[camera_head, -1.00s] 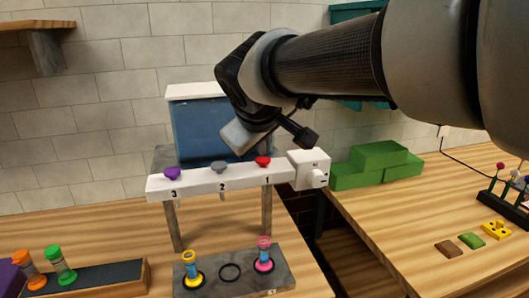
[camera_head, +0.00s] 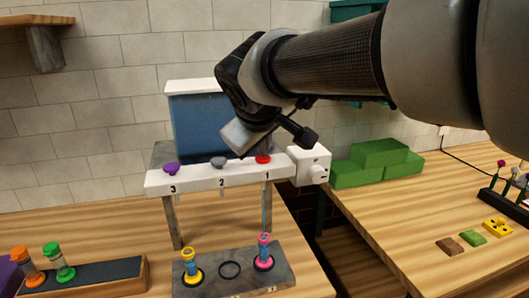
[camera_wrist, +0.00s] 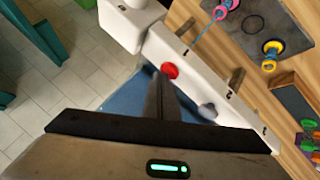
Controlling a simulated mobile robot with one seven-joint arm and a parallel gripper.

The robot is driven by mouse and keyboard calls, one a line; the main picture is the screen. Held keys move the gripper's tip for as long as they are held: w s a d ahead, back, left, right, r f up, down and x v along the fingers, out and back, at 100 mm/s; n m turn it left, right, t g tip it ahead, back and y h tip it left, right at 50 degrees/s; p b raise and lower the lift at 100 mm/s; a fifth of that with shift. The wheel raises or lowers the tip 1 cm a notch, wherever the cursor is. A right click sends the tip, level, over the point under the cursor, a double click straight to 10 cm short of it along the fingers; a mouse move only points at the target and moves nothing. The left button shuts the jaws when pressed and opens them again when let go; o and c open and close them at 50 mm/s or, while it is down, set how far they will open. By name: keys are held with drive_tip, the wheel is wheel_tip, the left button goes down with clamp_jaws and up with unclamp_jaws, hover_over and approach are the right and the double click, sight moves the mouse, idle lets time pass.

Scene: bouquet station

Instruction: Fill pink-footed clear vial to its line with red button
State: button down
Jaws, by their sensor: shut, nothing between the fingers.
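The clear vial with a pink foot and rim (camera_head: 264,252) stands upright in the right ring of the grey base, under spout 1. A thin blue stream runs from the spout into it; its fill level is too small to read. The red button (camera_head: 262,160) sits on the white dispenser bar (camera_head: 205,182) above number 1 and looks pressed low. It also shows in the wrist view (camera_wrist: 170,70). My gripper (camera_head: 275,155) is shut and empty, its fingertips at the red button. The exact contact is partly hidden in the head view.
A yellow-footed vial (camera_head: 191,268) stands in the left ring; the middle ring (camera_head: 230,270) is empty. Purple (camera_head: 171,168) and grey (camera_head: 218,162) buttons sit left of the red one. A rack (camera_head: 95,278) holds orange and green vials. Green blocks (camera_head: 375,163) lie right.

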sight(263, 160)
drive_tip(key=shift+r+p, duration=0.7)
drive_tip(key=shift+r, duration=0.25)
drive_tip(key=shift+r, duration=0.1)
wheel_tip(263, 160, up, 5)
drive_tip(key=p, duration=0.3)
drive_tip(key=shift+p, duration=0.35)
idle(2.5)
wheel_tip(263, 160, up, 4)
drive_tip(key=shift+f+b, duration=0.15)
drive_tip(key=shift+b, duration=0.75)
